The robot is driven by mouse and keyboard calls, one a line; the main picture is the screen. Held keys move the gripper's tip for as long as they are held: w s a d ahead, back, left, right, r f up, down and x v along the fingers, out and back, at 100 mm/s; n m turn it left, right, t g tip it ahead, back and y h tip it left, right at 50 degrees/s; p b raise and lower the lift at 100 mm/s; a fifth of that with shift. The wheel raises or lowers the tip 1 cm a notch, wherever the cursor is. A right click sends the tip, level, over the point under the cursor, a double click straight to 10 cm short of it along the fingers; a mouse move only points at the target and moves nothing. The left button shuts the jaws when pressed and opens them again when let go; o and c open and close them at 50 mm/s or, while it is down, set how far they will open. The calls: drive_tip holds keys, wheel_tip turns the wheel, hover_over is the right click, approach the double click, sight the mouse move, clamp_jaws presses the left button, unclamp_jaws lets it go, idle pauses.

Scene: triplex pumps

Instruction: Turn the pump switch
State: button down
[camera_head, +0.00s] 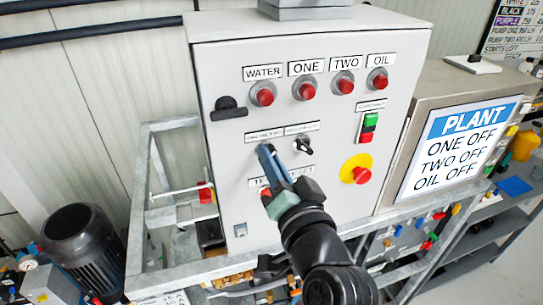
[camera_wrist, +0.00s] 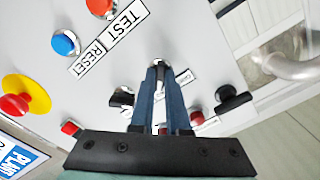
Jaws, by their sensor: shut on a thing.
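The grey control cabinet (camera_head: 225,75) carries two small rotary switches side by side in its middle. The right switch (camera_head: 303,145) has a black knob, is free of my gripper, and also shows in the wrist view (camera_wrist: 122,97). My gripper (camera_head: 265,150) points at the left switch, just under its label (camera_head: 265,134). In the wrist view my gripper's long blue fingers (camera_wrist: 158,66) are close together, shut on the left switch (camera_wrist: 157,61). Only a bit of its silver rim shows; the fingers hide its knob, so I cannot tell its angle.
A red and yellow emergency stop (camera_head: 356,169) sits right of the switches, with green and red buttons (camera_head: 370,127) above it. Red lamps (camera_head: 263,93) line the top. A black handle (camera_head: 228,109) juts out at left. A PLANT sign (camera_head: 458,145) reads ONE OFF, TWO OFF, OIL OFF.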

drive_tip(key=shift+m, duration=0.3)
drive_tip(key=c, duration=0.9)
unclamp_jaws()
drive_tip(key=b+v, duration=0.4)
drive_tip(key=v, duration=0.9)
drive_tip(key=shift+b, duration=0.3)
